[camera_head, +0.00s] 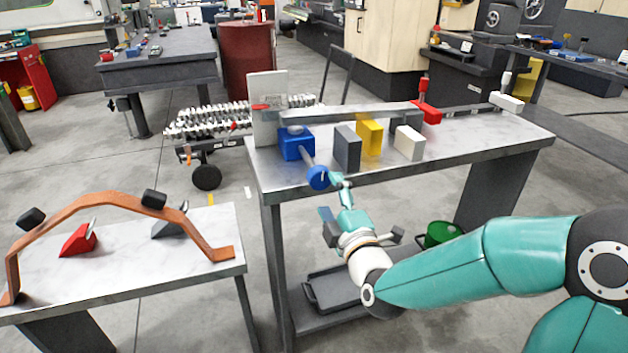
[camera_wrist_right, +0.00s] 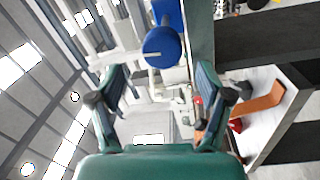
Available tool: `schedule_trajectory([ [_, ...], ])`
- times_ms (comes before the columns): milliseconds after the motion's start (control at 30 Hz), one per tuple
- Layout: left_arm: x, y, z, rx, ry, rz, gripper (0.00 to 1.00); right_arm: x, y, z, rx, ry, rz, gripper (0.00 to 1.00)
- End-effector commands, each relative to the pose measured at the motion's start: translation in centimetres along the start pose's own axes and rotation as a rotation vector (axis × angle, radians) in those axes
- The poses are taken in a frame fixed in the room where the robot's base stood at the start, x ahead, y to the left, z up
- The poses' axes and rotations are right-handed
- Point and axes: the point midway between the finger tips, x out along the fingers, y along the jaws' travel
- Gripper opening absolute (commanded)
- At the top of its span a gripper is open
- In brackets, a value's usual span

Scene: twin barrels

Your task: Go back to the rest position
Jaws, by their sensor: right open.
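My right gripper (camera_head: 333,196) is at the front edge of the middle table, and its arm comes in from the right. In the right wrist view its two fingers (camera_wrist_right: 161,80) are spread apart with nothing held between them. A blue round knob (camera_head: 318,178) on a grey rod sticks out from a blue block (camera_head: 296,145) on the table. The knob is close to the right gripper's upper finger in the head view; I cannot tell whether they touch. In the right wrist view the knob (camera_wrist_right: 161,47) shows beyond the fingers, near the top. My left gripper is not in view.
The middle table (camera_head: 470,140) carries a dark grey block (camera_head: 347,148), a yellow block (camera_head: 369,137), a white block (camera_head: 409,143) and a long grey bar (camera_head: 345,117). A lower table with an orange bent bar (camera_head: 113,200) stands left. A green bucket (camera_head: 440,233) is below.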

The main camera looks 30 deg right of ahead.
Motion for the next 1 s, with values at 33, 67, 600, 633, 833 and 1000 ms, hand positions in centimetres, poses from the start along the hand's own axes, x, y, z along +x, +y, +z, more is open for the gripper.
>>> schedule_trajectory([
  [33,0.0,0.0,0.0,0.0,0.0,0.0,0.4,0.0,0.0,0.0,0.0,0.0,0.0,0.78],
  [67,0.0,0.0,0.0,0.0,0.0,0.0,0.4,0.0,0.0,0.0,0.0,0.0,0.0,0.78],
  [600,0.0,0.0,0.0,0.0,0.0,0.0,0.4,-0.6,-16.8,-2.3,0.013,0.049,-0.365,0.78],
  [633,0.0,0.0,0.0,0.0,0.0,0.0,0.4,-1.2,-19.0,-2.6,0.032,0.052,-0.421,0.78],
  [833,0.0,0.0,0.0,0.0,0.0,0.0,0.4,-8.1,-32.5,-4.5,0.296,-0.016,-0.836,0.78],
  [1000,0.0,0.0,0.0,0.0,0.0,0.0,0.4,-17.6,-41.3,-5.5,0.614,-0.266,-1.209,0.78],
])
